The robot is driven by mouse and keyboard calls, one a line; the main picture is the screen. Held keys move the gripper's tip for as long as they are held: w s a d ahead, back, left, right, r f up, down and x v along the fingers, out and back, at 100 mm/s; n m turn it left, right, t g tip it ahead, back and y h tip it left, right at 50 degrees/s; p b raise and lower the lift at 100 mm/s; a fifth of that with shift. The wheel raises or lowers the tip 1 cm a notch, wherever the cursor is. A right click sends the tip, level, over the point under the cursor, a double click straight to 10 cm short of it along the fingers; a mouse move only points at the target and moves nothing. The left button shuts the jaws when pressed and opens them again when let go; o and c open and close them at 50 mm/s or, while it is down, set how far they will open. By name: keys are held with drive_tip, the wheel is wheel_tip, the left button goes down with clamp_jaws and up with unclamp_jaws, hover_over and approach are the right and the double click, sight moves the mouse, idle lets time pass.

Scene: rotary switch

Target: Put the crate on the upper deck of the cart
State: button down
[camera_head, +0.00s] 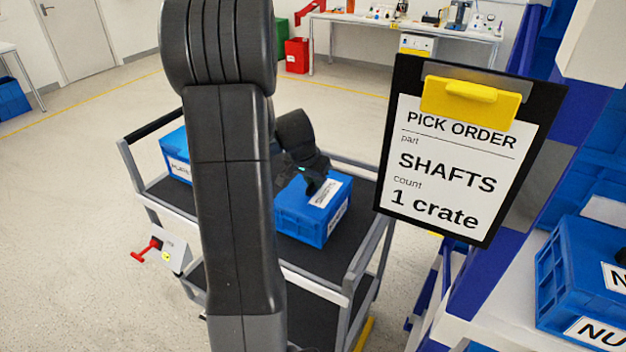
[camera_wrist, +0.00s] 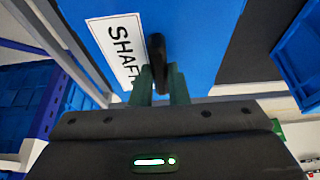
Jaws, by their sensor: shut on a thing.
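The blue crate (camera_head: 306,222) sits on or just at the black upper deck (camera_head: 345,256) of the grey cart; a gap under it cannot be told. Its label reads "SHAFT..." in the wrist view, where its blue top (camera_wrist: 200,35) fills the upper middle. My gripper (camera_head: 318,185) is above the crate, with its fingers (camera_wrist: 160,80) shut on the crate's dark handle (camera_wrist: 158,62). My arm hides part of the cart and the deck's middle.
Another blue crate (camera_head: 173,160) stands on the cart's left side. A red-handled switch box (camera_head: 165,248) is on the cart's near left. A pick order clipboard (camera_head: 455,150) reads "SHAFTS, 1 crate". A shelf with blue crates (camera_head: 585,275) stands at right. Open floor lies left.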

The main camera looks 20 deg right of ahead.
drive_tip(key=shift+f+b, duration=0.15)
drive_tip(key=shift+b, duration=0.15)
drive_tip(key=c, duration=1.4)
unclamp_jaws()
drive_tip(key=shift+a+r+p, duration=0.1)
drive_tip(key=shift+r+p, duration=0.2)
drive_tip(key=shift+r, duration=0.25)
drive_tip(key=v, duration=1.1)
drive_tip(key=shift+s+r, duration=0.1)
drive_tip(key=shift+s, duration=0.05)
